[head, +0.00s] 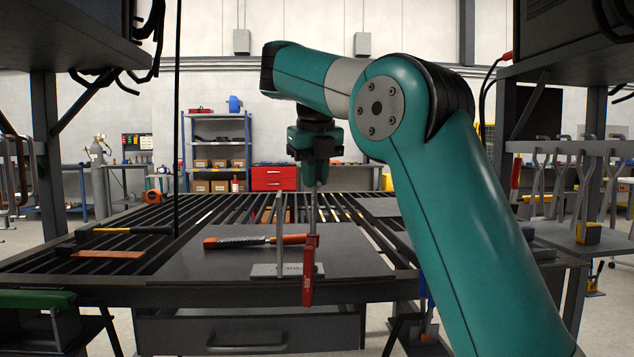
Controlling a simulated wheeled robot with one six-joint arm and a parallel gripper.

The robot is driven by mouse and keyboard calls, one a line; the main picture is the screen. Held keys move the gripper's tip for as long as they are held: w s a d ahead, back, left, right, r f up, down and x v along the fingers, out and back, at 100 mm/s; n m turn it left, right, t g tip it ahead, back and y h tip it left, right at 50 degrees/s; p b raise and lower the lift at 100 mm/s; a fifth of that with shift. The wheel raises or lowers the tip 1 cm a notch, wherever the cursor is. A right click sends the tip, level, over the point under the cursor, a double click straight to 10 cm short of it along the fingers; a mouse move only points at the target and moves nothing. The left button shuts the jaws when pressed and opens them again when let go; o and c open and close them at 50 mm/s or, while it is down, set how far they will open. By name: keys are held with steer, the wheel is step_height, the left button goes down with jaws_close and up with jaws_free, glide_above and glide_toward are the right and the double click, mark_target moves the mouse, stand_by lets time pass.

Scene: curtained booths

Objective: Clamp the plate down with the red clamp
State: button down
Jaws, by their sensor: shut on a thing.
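The red clamp (308,280) stands upright at the front edge of the welding table, its lower red part reaching below the edge. Its thin grey bar rises to my gripper (317,180), which is shut on its upper part. The fingers are small here and partly hidden. A small light-grey plate (265,271) lies at the table's front edge, just behind and left of the clamp in the picture. A thin grey upright piece (279,235) stands on it. I cannot tell whether the clamp's jaws touch the plate.
A file with orange ends (255,241) lies on the dark sheet (215,263) behind the plate. A hammer (125,231) and a brown strip (107,254) lie on the left slats. Shelf frames stand on both sides. My arm covers the table's right part.

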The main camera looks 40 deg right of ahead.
steer(key=m, duration=0.5)
steer(key=shift+f+m, duration=0.3)
steer(key=m, duration=0.6)
steer(key=shift+s, duration=0.1)
steer(key=c, duration=1)
jaws_free()
steer(key=shift+c, duration=0.2)
steer(key=shift+r, duration=0.2)
